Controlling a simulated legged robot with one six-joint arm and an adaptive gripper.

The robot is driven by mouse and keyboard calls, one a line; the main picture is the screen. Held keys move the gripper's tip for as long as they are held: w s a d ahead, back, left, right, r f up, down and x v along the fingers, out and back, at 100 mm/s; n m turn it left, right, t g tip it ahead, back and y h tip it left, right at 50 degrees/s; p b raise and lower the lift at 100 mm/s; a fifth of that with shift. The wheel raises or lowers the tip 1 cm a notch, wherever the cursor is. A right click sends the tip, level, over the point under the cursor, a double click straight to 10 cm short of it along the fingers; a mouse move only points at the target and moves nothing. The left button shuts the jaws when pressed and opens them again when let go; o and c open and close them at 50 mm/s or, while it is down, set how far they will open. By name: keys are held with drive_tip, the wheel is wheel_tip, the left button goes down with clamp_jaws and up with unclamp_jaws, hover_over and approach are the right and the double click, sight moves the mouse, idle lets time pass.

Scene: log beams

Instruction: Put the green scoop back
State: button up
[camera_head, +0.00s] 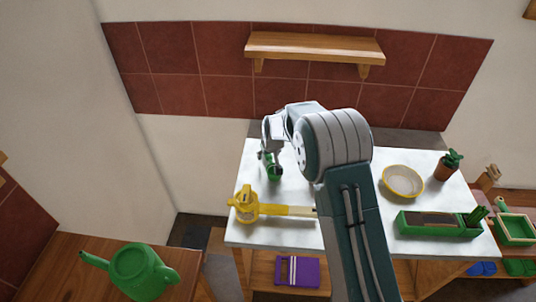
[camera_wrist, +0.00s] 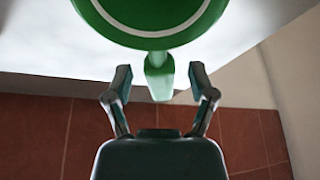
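The green scoop (camera_head: 272,170) is partly hidden by my gripper (camera_head: 270,143) near the left back of the white-topped table (camera_head: 275,232). In the wrist view, a green round part with a white curved line fills the top, and the scoop's green handle (camera_wrist: 159,77) points down from it. My gripper (camera_wrist: 162,85) is open, with one finger on each side of the handle's end. Gaps show between the handle and both fingers, so it is not gripped.
A yellow tool (camera_head: 246,206) with a long handle lies at the table's front left. A yellow bowl (camera_head: 402,181), a potted plant (camera_head: 446,168) and a green planter box (camera_head: 425,225) stand on the right. A wooden shelf (camera_head: 315,48) is on the wall. A green watering can (camera_head: 140,272) stands front left.

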drive_tip(key=v, duration=1.2)
drive_tip(key=s+d+r+m, duration=0.2)
drive_tip(key=s+d+r, duration=0.9)
drive_tip(key=s+r, duration=0.4)
drive_tip(key=s+d+m, duration=0.1)
drive_tip(key=s+d, duration=0.2)
drive_tip(key=s, duration=0.7)
drive_tip(key=s+d+m+t+h, duration=0.1)
drive_tip(key=s+d, duration=0.2)
drive_tip(key=s, duration=0.8)
drive_tip(key=shift+s+d+h, duration=0.15)
drive_tip(key=shift+d+h, duration=0.15)
drive_tip(key=shift+d, duration=0.1)
